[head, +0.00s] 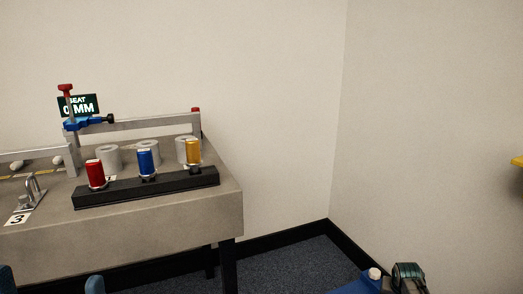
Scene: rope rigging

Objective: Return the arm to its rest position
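A grey bench (150,220) stands at the left. Bare wall (430,130) fills the right.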

